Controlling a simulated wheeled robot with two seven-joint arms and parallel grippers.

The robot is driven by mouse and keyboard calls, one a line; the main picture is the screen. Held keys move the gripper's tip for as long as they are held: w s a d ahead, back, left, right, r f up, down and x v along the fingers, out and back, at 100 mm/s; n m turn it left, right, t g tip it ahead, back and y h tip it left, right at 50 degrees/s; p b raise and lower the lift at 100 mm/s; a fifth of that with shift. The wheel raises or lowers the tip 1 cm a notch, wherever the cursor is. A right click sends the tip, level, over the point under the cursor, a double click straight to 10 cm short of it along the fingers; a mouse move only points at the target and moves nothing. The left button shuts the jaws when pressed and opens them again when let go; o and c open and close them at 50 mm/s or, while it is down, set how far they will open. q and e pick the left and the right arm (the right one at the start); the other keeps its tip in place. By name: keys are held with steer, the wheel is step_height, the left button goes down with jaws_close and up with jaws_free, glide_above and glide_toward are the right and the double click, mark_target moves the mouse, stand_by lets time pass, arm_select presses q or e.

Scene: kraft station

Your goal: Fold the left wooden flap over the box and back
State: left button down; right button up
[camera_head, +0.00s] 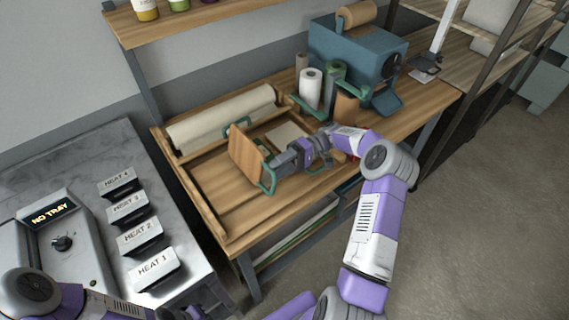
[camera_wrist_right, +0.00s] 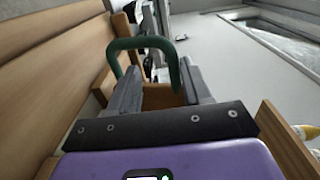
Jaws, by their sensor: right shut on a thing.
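The wooden flap (camera_head: 246,157) stands raised at a steep tilt over the wooden box frame (camera_head: 205,207) on the bench. A green handle (camera_head: 270,178) is on its near side. My right gripper (camera_head: 279,168) is at this handle, to the right of the flap, and shut on it. In the right wrist view the green handle (camera_wrist_right: 141,43) arches up around the fingers, with wood showing behind them. The exact grip contact is partly hidden. My left arm enters at the bottom left; what seems to be its gripper is cut off at the bottom edge, so its jaws are unclear.
A paper roll (camera_head: 225,117) lies behind the flap, and a pale sheet (camera_head: 287,134) lies to its right. White rolls (camera_head: 311,89) and a blue machine (camera_head: 352,55) stand farther right. The grey counter (camera_head: 85,160) with heat paddles (camera_head: 155,268) is at left.

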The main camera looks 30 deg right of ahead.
steer(key=d, duration=0.7)
steer(key=shift+w, duration=0.25)
steer(key=shift+d, duration=0.1)
stand_by(0.4)
